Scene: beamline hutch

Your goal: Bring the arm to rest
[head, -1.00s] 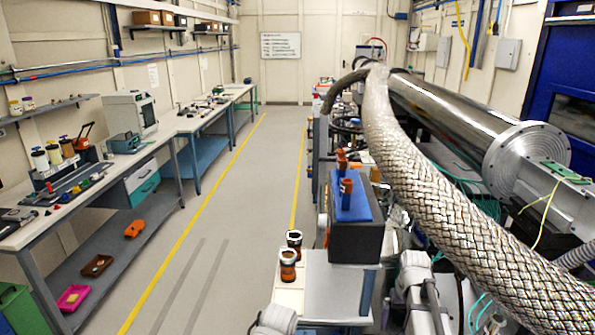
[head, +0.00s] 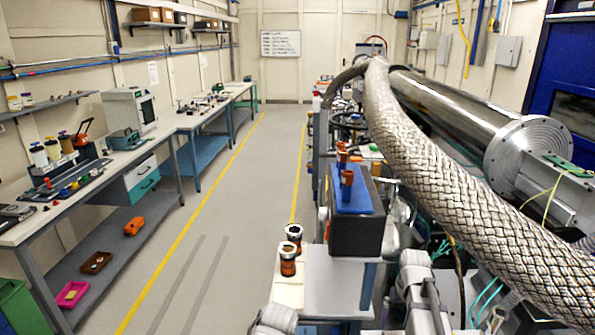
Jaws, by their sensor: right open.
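My right arm rises from the bottom edge, right of the centre, in the head view. Its gripper (head: 402,212) is beside the right side of the dark box with the blue top (head: 357,222), partly lost against the clutter behind. Its jaws are open and I see nothing held between them. A grey part of my left arm shows at the bottom edge, left of the right arm. My left gripper is not in view.
Two brown-and-black cups (head: 289,258) stand on the near stand, left of the box. A thick braided hose (head: 440,150) passes close on the right, before a steel beam pipe (head: 450,105). The aisle floor (head: 230,220) is clear. A workbench (head: 150,150) lines the left.

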